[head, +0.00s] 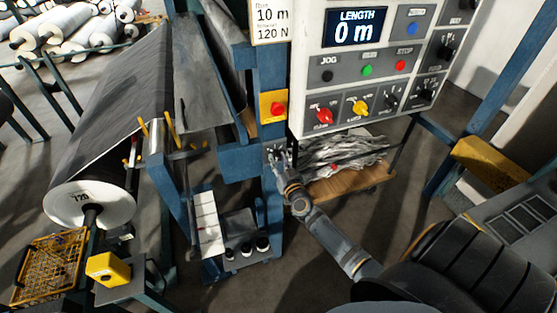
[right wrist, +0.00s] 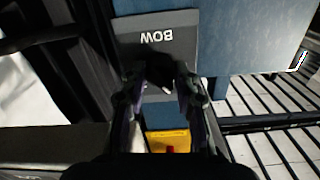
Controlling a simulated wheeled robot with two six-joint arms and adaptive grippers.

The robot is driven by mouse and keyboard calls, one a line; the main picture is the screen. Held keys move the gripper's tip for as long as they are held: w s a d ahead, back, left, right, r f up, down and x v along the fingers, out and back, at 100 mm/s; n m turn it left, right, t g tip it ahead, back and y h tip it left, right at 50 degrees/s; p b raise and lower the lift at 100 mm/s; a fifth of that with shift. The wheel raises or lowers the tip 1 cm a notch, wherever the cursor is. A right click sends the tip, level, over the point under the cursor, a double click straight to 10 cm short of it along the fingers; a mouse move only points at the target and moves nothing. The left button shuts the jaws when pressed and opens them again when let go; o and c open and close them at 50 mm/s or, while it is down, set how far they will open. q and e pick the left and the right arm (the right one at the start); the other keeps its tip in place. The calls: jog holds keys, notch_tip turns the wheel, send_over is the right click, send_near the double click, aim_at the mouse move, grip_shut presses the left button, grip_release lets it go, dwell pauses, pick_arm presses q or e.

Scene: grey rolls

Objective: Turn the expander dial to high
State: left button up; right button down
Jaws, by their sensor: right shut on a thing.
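A grey plate (right wrist: 150,30) lettered BOW, upside down in the right wrist view, sits on a blue post (head: 270,190). A dark dial (right wrist: 160,73) is on this plate; it is the only dial seen there, and the word expander is not legible. My right gripper (head: 278,156) reaches the post below the yellow box in the head view. In the right wrist view its fingers (right wrist: 162,84) are shut on the dial from both sides. The dial's pointer and any low or high marks are hidden or too dark to read. My left gripper is out of view.
A yellow box with a red button (head: 273,107) is just above the gripper. A control panel (head: 345,77) with a 0 m display hangs to the upper right. A wooden pallet with grey scrap (head: 345,152) lies right of the post. A large roll (head: 92,203) stands left.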

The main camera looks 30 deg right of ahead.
jog(key=m+p, duration=0.1)
jog(key=m, duration=1.1)
jog(key=shift+a+m, duration=0.1)
jog(key=shift+m, duration=2.1)
jog(key=c, duration=1)
grip_release()
jog(key=shift+r, duration=0.1)
jog(key=shift+s, duration=0.1)
